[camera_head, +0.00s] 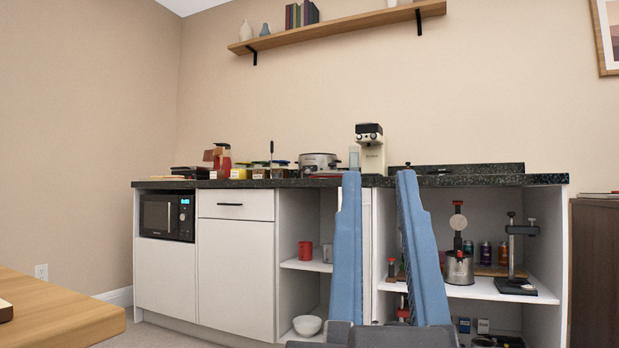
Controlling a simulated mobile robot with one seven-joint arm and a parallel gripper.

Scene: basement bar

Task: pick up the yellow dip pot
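A small yellow container (238,173), which looks like the yellow dip pot, stands on the dark countertop (470,178) toward its left part. It is beside a red bottle-like item (223,163) and in a row of small jars. It is small in the picture, so its shape is hard to tell. Two long blue parts of my own body rise in front of the cabinets, apart from the pot.
Jars (279,170), a silver cooker (318,163) and a coffee machine (370,150) stand on the counter. A microwave (166,217) sits below at left. Open shelves hold a red mug (305,250) and a metal pot (459,267). A wooden table (60,310) fills the lower left.

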